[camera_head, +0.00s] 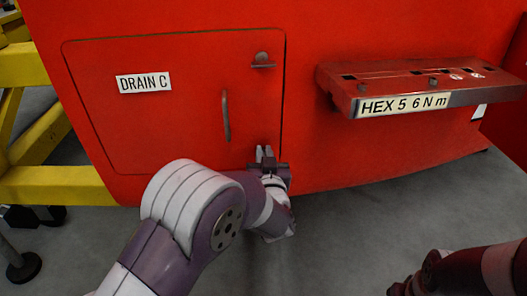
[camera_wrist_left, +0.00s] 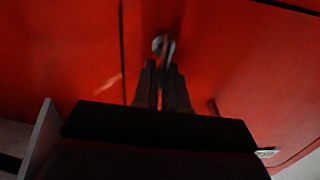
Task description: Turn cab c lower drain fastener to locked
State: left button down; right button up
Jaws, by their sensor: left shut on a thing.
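The red drain panel (camera_head: 160,130) of cab c carries a white "DRAIN C" label (camera_head: 144,83). My left gripper (camera_head: 265,155) is at the panel's lower right corner, shut on the lower drain fastener. In the left wrist view the fastener (camera_wrist_left: 163,45) is a grey round head, with its tab running down between the dark fingertips (camera_wrist_left: 162,80). In the head view my gripper hides this fastener. The upper fastener (camera_head: 263,61) shows a round head above a level tab. My right gripper (camera_head: 402,288) is low at the right, away from the panel; its jaws are unclear.
A vertical handle (camera_head: 226,115) is on the panel, up and left of my left gripper. A red ledge (camera_head: 420,82) labelled "HEX 5 6 N m" juts out at the right. Yellow framework (camera_head: 55,185) stands at the left. The grey floor below is mostly clear.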

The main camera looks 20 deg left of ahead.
pick_arm(q)
jog(key=shift+w+d+f+m+p, duration=0.1)
jog(key=shift+d+f+m+p, duration=0.3)
jog(key=shift+m+p, duration=2.4)
jog(key=shift+w+d+f+m+p, duration=0.15)
jog(key=shift+d+f+m+p, duration=0.15)
jog(key=shift+m+p, duration=2.45)
jog(key=shift+w+d+f+m+p, duration=0.1)
jog(key=shift+d+f+m+p, duration=0.3)
jog(key=shift+m+p, duration=2.35)
jog(key=shift+a+f+m, duration=0.1)
jog(key=shift+m, duration=0.3)
jog(key=c, duration=1.3)
grip_release()
jog(key=shift+o, duration=0.2)
